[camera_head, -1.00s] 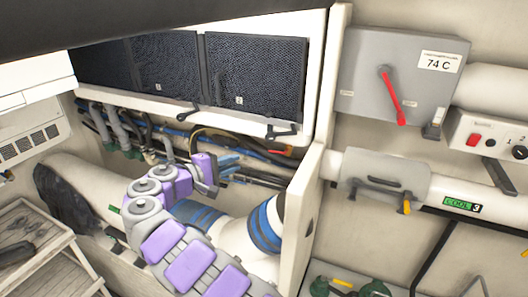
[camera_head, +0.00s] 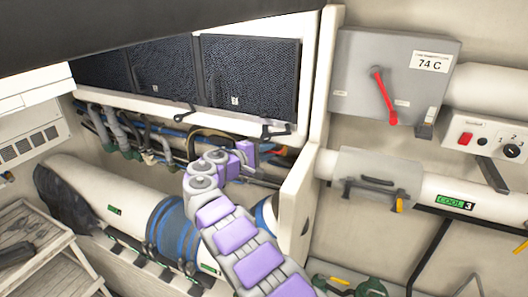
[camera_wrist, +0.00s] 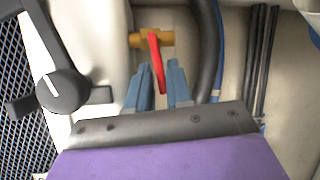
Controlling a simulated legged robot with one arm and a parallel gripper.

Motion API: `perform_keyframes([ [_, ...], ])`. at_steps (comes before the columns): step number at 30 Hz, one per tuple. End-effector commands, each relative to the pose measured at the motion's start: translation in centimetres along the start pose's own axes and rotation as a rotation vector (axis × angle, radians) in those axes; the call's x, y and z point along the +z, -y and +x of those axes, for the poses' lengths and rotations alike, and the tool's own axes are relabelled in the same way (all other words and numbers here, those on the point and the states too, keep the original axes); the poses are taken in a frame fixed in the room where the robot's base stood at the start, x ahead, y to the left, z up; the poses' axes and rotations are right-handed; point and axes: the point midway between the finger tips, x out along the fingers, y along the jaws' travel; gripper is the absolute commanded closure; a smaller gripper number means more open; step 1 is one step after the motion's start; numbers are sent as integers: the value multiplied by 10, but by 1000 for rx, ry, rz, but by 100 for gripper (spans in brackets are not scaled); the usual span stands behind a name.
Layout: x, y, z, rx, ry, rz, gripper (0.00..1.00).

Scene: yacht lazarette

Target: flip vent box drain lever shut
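The vent box (camera_head: 185,105) is a white housing with black mesh panels, at the upper left of the head view. In the wrist view a red lever (camera_wrist: 154,52) hangs down from a brass valve (camera_wrist: 137,40), slightly tilted. My gripper (camera_wrist: 159,67) is open, with its two blue-grey fingers on either side of the lever's lower part. Gaps show between lever and fingers.
A black rotary handle (camera_wrist: 62,90) is close at left in the wrist view. A dark hose (camera_wrist: 207,50) runs at right. Below the vent box are cables and a large white duct (camera_head: 130,205). A partition (camera_head: 298,200) stands right of my arm. A grey box (camera_head: 350,85) with another red lever is farther right.

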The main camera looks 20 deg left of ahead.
Motion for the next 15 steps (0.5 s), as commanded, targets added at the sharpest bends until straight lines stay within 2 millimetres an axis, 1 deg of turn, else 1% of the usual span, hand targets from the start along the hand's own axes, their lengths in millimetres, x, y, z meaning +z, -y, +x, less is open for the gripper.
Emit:
perform_keyframes([
  [5, -7, 3, -3, 0, -4, -6, 80],
  [9, -13, 6, -5, 0, -5, -10, 92],
  [12, -13, 5, -6, 0, -6, -9, 100],
  [15, -14, 5, -6, 0, -7, -10, 100],
])
